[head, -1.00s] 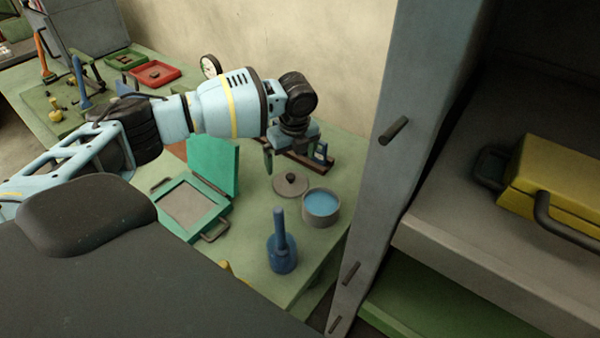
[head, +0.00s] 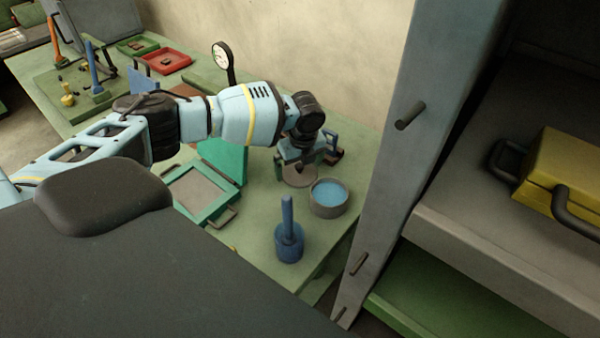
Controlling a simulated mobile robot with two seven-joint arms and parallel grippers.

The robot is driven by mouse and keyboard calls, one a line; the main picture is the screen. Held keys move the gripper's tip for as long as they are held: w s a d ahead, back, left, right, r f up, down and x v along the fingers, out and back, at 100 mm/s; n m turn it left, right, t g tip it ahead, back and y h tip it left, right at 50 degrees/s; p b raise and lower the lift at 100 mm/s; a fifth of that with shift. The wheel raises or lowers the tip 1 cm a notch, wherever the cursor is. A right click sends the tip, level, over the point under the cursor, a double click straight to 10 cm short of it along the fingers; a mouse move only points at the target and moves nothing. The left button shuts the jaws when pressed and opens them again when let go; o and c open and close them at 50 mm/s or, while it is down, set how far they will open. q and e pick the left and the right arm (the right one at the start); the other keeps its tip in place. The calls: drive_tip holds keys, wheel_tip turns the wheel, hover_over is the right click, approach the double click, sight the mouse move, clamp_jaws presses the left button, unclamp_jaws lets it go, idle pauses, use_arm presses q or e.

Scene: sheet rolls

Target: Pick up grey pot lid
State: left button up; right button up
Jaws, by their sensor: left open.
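The grey pot lid (head: 299,179) is a round disc lying on the green table, partly hidden by my left gripper. Its dark knob shows between the fingers. My left gripper (head: 298,168) is open and points down over the lid, with the fingers on either side of the knob. I cannot tell whether the fingers touch the lid. The grey pot (head: 328,205) stands just in front and to the right, uncovered, with blue contents. My right gripper is not in view.
A blue handled container (head: 289,245) stands nearer on the table. An open green case (head: 208,190) lies left of the lid. A dial gauge (head: 222,56) stands behind my arm. A grey cabinet post (head: 393,150) rises right of the table.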

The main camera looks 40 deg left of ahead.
sight(299, 165)
use_arm(q)
drive_tip(key=shift+f, duration=0.1)
drive_tip(key=c, duration=0.8)
wheel_tip(299, 165, up, 10)
drive_tip(key=shift+r+p, duration=0.1)
drive_tip(key=shift+p, duration=0.2)
